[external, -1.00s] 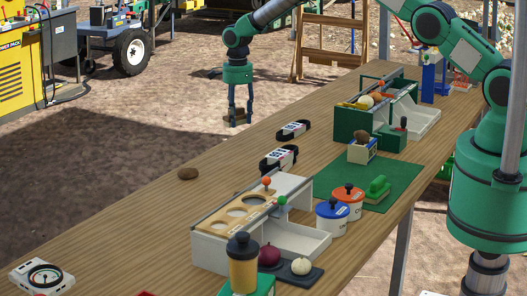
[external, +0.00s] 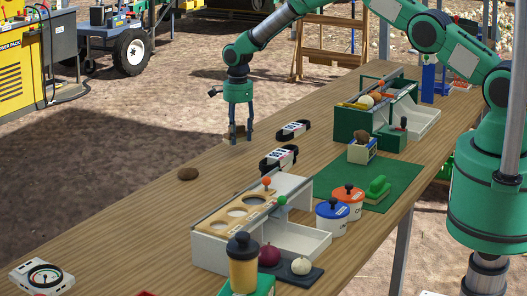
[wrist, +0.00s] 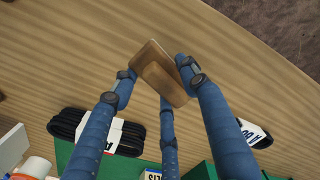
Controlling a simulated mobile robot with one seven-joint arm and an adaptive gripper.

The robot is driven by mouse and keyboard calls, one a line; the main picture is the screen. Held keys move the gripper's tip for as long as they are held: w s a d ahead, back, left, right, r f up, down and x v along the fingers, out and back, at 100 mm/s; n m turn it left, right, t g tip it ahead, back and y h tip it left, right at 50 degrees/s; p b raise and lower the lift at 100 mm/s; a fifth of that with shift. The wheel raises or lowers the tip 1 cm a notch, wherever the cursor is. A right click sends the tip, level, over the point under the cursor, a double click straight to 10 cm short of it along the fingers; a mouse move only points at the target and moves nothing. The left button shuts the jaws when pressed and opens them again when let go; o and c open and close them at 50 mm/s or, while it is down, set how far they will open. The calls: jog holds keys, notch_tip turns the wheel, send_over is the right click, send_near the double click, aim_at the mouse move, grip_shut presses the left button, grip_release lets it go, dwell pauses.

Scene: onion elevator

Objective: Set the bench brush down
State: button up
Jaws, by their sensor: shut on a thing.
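The bench brush (wrist: 165,75) is a brown wooden block with a rounded raised part in the wrist view. The blue fingers of my gripper (wrist: 157,82) are shut on it from its sides. In the external view my gripper (external: 239,137) points straight down over the table's far left edge, with the brown brush (external: 236,130) small and partly hidden between the fingers. The brush is over the wooden table (external: 140,225). Whether it touches the tabletop or hangs just above it cannot be told.
Two black coiled straps with white labels (external: 279,158) (external: 293,130) lie right of my gripper. A brown round thing (external: 188,174) lies to the left. A green mat (external: 397,178), a grey sorter (external: 210,249) and a green box (external: 350,126) stand further right. Bare wood lies between.

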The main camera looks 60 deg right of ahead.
aim_at(239, 137)
jog(key=shift+f, duration=1.9)
jog(key=o, duration=1.2)
jog(key=shift+f, duration=0.1)
notch_tip(239, 137, up, 12)
jog(key=shift+r, duration=0.15)
